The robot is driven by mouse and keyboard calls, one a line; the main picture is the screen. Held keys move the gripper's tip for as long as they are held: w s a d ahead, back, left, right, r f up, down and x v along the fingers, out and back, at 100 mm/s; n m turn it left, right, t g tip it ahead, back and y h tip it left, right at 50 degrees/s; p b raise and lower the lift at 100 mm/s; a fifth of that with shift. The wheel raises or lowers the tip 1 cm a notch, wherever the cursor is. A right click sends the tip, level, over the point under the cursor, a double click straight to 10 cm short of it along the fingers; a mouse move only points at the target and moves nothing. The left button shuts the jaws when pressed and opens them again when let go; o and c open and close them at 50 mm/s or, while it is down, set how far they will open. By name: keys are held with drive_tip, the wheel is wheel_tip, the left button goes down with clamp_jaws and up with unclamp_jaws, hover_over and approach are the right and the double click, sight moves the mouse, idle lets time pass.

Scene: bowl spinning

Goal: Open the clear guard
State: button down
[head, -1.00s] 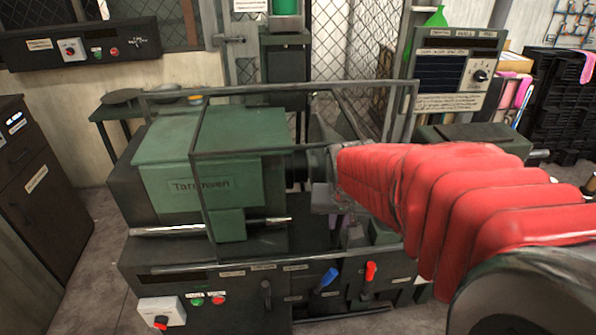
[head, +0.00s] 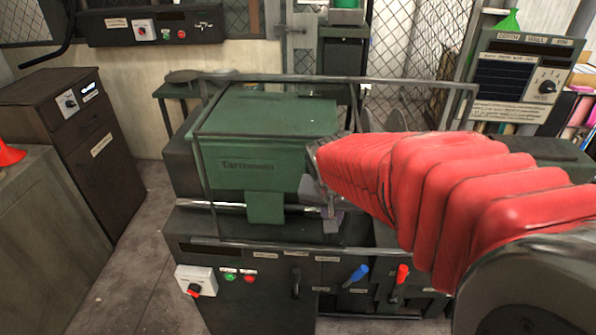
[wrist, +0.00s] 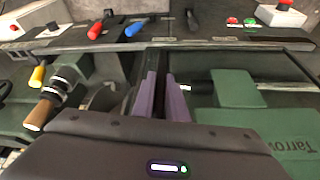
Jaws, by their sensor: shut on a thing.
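The clear guard (head: 208,215) is a see-through panel in a thin dark metal frame at the front of the green lathe. It stands in front of the green headstock (head: 265,120), with its left edge near the headstock's left end. My gripper (head: 330,218) is at the guard's right side, partly hidden by my red-sleeved arm. In the wrist view, the purple fingers of my gripper (wrist: 162,95) are shut around a dark upright bar of the guard (wrist: 158,78). My arm hides much of the work area behind it.
The front control panel below has a blue lever (head: 357,274), a red lever (head: 402,274) and a white switch box (head: 196,281). A dark cabinet (head: 75,140) stands left. A control box (head: 520,80) is at back right. Floor is clear at left.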

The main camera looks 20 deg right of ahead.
drive_tip(key=shift+s, duration=0.15)
drive_tip(key=c, duration=1.8)
unclamp_jaws()
drive_tip(key=shift+o, duration=0.2)
drive_tip(key=shift+r, duration=0.1)
drive_tip(key=shift+s+a+r, duration=0.1)
drive_tip(key=shift+a+r, duration=0.05)
drive_tip(key=shift+r, duration=0.35)
drive_tip(key=v, duration=1.2)
drive_tip(key=shift+s+r, duration=0.15)
drive_tip(key=shift+r, duration=0.05)
